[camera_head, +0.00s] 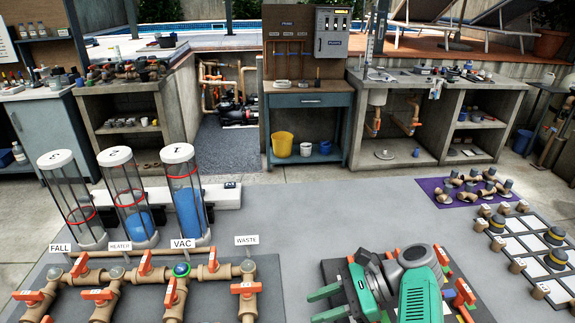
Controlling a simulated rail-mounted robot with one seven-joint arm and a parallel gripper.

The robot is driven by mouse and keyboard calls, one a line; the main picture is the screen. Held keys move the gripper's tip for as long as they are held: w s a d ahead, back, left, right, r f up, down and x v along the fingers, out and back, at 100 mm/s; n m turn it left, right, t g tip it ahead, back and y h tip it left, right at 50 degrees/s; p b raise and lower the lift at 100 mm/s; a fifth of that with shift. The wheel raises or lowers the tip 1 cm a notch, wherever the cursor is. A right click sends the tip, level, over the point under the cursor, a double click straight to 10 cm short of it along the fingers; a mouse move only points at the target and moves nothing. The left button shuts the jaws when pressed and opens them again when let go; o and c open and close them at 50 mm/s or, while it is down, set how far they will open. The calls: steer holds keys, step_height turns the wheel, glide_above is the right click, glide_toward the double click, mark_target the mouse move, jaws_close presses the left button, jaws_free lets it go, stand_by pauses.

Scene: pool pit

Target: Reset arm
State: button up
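My arm's end shows at the bottom middle, green and grey. My gripper (320,304) points left with its two green fingers apart. I see nothing between the fingers. It is over or in front of a dark panel with orange-handled fittings, which my arm partly hides. The rest of my arm is out of view.
Left of my gripper stand a brown pipe manifold (205,273) with orange valve handles and three clear cylinders, one of them the blue-filled cylinder (188,210). A purple mat (432,187) with fittings and a white-squared board (517,245) lie right. The grey tabletop (310,215) between is clear. Benches stand behind.

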steer(key=w+r+n+t+h, duration=0.2)
steer(key=w+n+t+h, duration=0.2)
steer(key=w+t+h, duration=0.3)
step_height(320, 180, up, 12)
steer(key=w+r+n+t+h, duration=0.1)
steer(key=w+n+t+h, duration=0.25)
steer(key=t, duration=0.25)
steer(key=s+a+r+n+t+h+p, duration=0.1)
steer(key=s+a+r+n+t, duration=0.25)
steer(key=s+r, duration=0.55)
steer(key=s+a+r+n+t+h, duration=0.1)
steer(key=s+a+r+n+t, duration=0.1)
steer(key=s+r+t, duration=0.5)
steer(key=s+a+r+n+t+p, duration=0.1)
steer(key=s+a+r+n+t, duration=0.15)
steer(key=s+r, duration=0.85)
step_height(320, 180, up, 39)
steer(key=s+a+p, duration=0.1)
steer(key=p, duration=3.6)
steer(key=shift+f+n, duration=0.2)
steer(key=shift+n, duration=0.25)
